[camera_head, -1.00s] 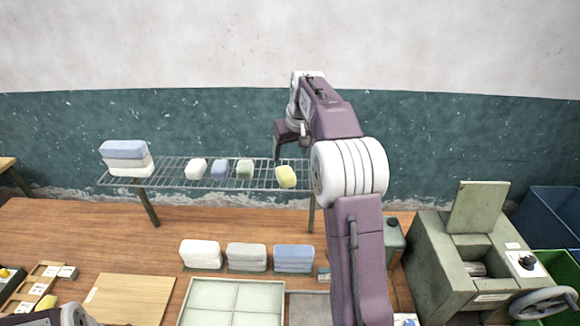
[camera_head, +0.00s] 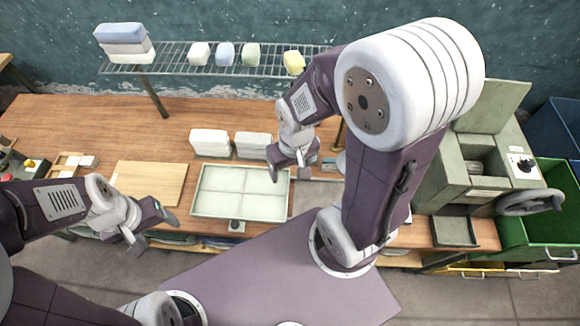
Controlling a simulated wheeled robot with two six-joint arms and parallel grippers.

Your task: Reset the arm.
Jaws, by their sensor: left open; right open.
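My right arm comes up from the lower right, and its gripper (camera_head: 292,160) hangs open and empty above the back right part of the wooden table (camera_head: 230,112). It is in front of the wire rack, near the far right corner of the tiled tray, and covers the place where a blue block stood. My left gripper (camera_head: 152,228) is open and empty at the table's front edge, left of the tiled tray and in front of the wooden board.
A wire rack (camera_head: 175,69) holds stacked blocks (camera_head: 122,45) and small soaps. White and grey blocks (camera_head: 210,143) stand behind the tiled tray (camera_head: 240,215). A wooden board (camera_head: 150,182) lies left. A green machine (camera_head: 465,190) with a handwheel and a green bin (camera_head: 540,235) stand right.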

